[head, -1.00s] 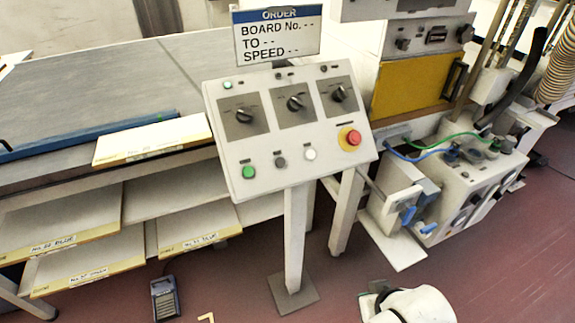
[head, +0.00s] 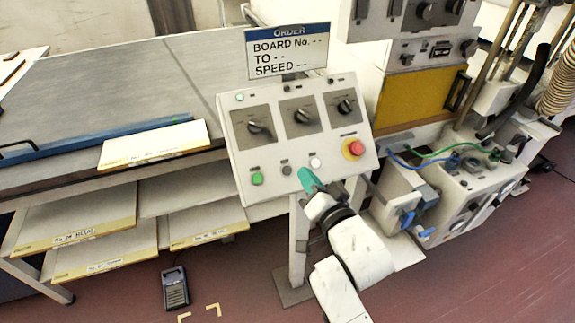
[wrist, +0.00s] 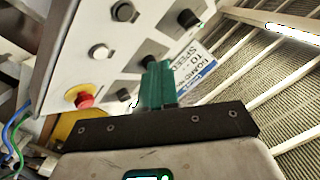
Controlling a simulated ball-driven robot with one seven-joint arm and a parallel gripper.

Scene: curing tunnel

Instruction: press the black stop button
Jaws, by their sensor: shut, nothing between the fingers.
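The black stop button (head: 286,170) sits in the lower row of the slanted control panel (head: 238,165), between the green button (head: 257,178) and the white button (head: 315,162). In the wrist view the black button (wrist: 125,12) is near the top edge, unobstructed. My gripper (head: 307,180) has teal fingers, shut and empty. In the head view its tip shows just right of and slightly below the black button, over the panel's lower edge. In the wrist view the fingers (wrist: 158,82) point up across the panel, to the right of the buttons. I cannot tell whether they touch the panel.
The red emergency button (head: 354,147) on its yellow base is at the panel's right. Three dark knobs form the row above. An order sign (head: 288,50) stands behind the panel. Shelved boards (head: 75,225) are at left, a hose-connected machine (head: 465,185) at right.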

